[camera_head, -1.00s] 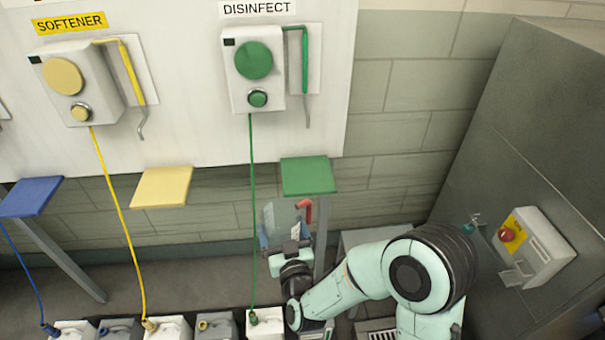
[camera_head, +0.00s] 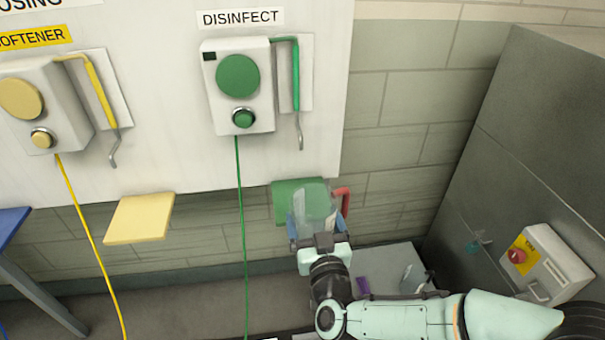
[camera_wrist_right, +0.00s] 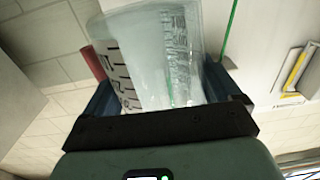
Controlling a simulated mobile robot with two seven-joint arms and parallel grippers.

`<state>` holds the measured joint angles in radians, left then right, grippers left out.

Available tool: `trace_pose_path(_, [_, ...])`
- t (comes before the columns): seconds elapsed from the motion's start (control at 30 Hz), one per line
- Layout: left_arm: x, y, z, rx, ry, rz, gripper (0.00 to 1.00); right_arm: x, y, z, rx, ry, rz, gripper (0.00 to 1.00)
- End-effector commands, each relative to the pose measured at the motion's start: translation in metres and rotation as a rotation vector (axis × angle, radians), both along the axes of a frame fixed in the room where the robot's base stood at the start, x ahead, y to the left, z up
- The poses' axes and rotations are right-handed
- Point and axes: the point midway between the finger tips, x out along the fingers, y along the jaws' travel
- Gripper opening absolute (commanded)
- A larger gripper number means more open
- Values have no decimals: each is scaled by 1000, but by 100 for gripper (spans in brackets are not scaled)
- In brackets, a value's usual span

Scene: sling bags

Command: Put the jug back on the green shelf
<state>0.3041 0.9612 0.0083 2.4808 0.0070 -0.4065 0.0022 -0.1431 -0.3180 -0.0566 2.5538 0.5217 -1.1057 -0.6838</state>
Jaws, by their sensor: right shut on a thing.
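The clear jug (camera_head: 314,206) with a red handle (camera_head: 343,200) is held in my right gripper (camera_head: 318,232), just in front of the green shelf (camera_head: 284,201). In the right wrist view the jug (camera_wrist_right: 150,60) sits between the two blue fingers (camera_wrist_right: 160,95), with dark scale marks on its side. In the head view the jug covers the right part of the green shelf. I cannot tell whether its base touches the shelf. My left gripper is not in view.
A green dispenser (camera_head: 238,85) with a spout hangs above the shelf, and a green hose (camera_head: 241,220) runs down to its left. A yellow shelf (camera_head: 140,218) is further left. A grey cabinet with a control box (camera_head: 545,265) stands at right.

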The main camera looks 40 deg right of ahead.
Motion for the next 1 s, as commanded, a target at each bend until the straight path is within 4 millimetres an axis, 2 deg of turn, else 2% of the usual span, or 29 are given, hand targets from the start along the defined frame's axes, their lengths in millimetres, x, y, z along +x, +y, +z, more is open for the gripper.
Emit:
trace_pose_path(0.03, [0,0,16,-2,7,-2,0,8,-3,7,-2,4,-3,36])
trace_pose_path(0.2, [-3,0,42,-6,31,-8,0,27,-14,6,-2,5,-1,36])
trace_pose_path(0.4, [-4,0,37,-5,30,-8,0,72,-38,0,-2,-1,-3,36])
trace_pose_path(0.5, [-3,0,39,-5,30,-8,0,86,-46,0,-1,-2,-2,36])
trace_pose_path(0.73, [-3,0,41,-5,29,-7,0,105,-55,0,-1,-2,-2,36])
trace_pose_path(0.9, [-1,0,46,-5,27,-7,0,131,-69,1,-3,-3,-3,36])
trace_pose_path(1.0, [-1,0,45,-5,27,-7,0,131,-69,-12,0,2,-1,36])
